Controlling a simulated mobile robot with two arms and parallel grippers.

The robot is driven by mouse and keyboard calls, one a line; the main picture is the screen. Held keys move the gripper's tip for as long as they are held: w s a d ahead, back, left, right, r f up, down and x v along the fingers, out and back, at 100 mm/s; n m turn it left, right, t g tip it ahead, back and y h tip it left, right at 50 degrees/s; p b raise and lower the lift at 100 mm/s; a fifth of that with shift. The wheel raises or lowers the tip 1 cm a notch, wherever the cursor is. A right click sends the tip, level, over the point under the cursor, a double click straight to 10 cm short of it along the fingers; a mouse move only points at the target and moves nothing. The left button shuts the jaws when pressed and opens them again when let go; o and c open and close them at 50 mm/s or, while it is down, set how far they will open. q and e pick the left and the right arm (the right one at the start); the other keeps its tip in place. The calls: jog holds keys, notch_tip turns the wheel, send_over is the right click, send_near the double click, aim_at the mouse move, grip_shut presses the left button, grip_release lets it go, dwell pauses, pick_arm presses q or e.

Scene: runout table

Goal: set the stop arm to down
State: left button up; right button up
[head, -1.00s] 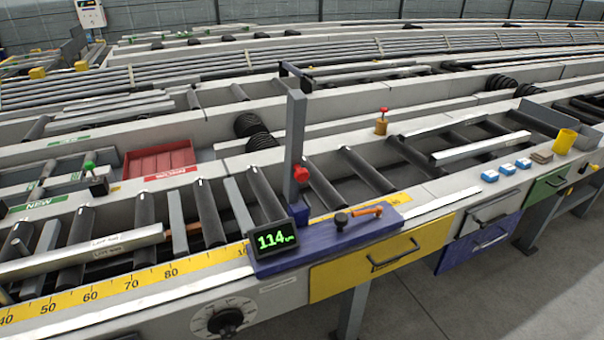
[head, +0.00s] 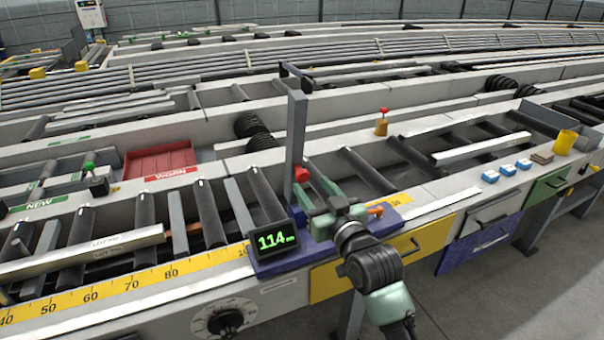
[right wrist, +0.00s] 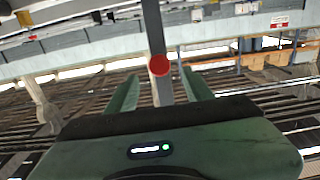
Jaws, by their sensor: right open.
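The stop arm (head: 296,130) is a grey bar standing upright from the blue stop carriage (head: 270,262) on the rail, with a red knob (head: 302,174) near its lower part. My right gripper (head: 314,188) is open just in front of the knob and hides part of the carriage. In the right wrist view the red knob (right wrist: 159,66) lies between the two spread fingers of the gripper (right wrist: 159,76), with the grey bar (right wrist: 153,25) rising behind it. Contact cannot be told. My left gripper is not in view.
A display (head: 272,240) on the carriage reads 114. A yellow scale (head: 130,280) runs along the rail to the left. An orange lever (head: 376,210) shows just right of my gripper. A long metal bar (head: 85,255) lies on the rollers at the left.

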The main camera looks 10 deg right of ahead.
aim_at(304, 177)
jog(key=x, duration=0.6)
jog(key=shift+w+a+p, duration=0.1)
jog(key=shift+w+p, duration=0.25)
jog(key=shift+w, duration=0.05)
jog(key=shift+f, duration=0.1)
grip_shut()
dwell(0.9)
